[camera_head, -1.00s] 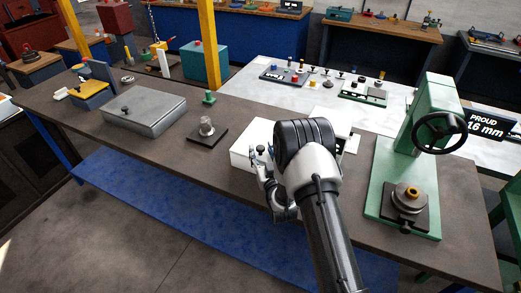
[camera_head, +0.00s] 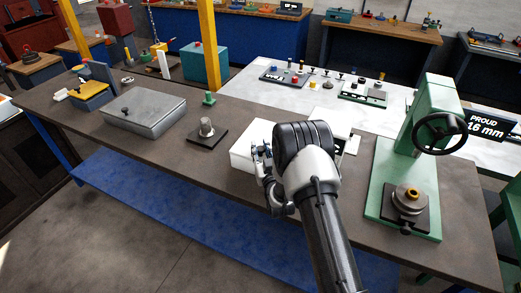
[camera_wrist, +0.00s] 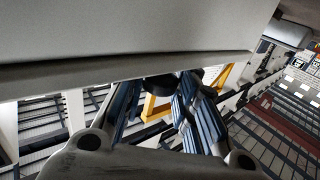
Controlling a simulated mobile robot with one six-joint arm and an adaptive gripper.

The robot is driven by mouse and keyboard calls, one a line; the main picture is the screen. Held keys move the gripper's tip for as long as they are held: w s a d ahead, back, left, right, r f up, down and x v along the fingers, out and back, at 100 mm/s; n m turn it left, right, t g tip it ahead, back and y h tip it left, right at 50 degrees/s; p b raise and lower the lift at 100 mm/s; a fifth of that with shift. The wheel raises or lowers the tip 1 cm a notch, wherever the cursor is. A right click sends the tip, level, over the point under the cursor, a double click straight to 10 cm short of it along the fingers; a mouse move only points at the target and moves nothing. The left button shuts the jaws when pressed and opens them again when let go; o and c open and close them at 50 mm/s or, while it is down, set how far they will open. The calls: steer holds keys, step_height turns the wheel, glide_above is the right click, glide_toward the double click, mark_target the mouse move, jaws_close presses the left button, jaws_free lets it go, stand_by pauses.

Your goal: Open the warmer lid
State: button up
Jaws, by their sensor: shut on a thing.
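The white box (camera_head: 240,155), which I take to be the warmer, stands on the brown bench, partly hidden behind my arm. My gripper (camera_head: 262,157) is at its front, near side. In the wrist view a broad pale panel (camera_wrist: 120,30), apparently the lid, fills the top of the picture, with a dark strip along its edge. My gripper's blue-grey fingers (camera_wrist: 160,98) are shut on a dark round knob (camera_wrist: 160,87) at that panel. How far the lid is raised, if at all, cannot be told.
A grey lidded box (camera_head: 145,112) and a dark block with a metal cylinder (camera_head: 207,130) stand to the left. A green press (camera_head: 425,130) with a handwheel stands to the right. Bare bench (camera_head: 215,165) lies in front of the dark block.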

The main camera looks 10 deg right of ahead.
jaws_close()
steer(key=shift+r+p, duration=0.4)
steer(key=shift+r, duration=0.1)
steer(key=w+d+r+m+g+p, duration=0.1)
steer(key=w+r+g+p, duration=0.1)
steer(key=r, duration=0.3)
steer(key=w+d+r+m+g+p, duration=0.2)
steer(key=r+p, duration=0.1)
steer(key=r, duration=0.2)
steer(key=shift+w+d+r, duration=0.25)
steer(key=shift+w, duration=0.1)
steer(key=o, duration=0.8)
jaws_free()
steer(key=shift+f, duration=0.1)
steer(key=shift+s, duration=0.15)
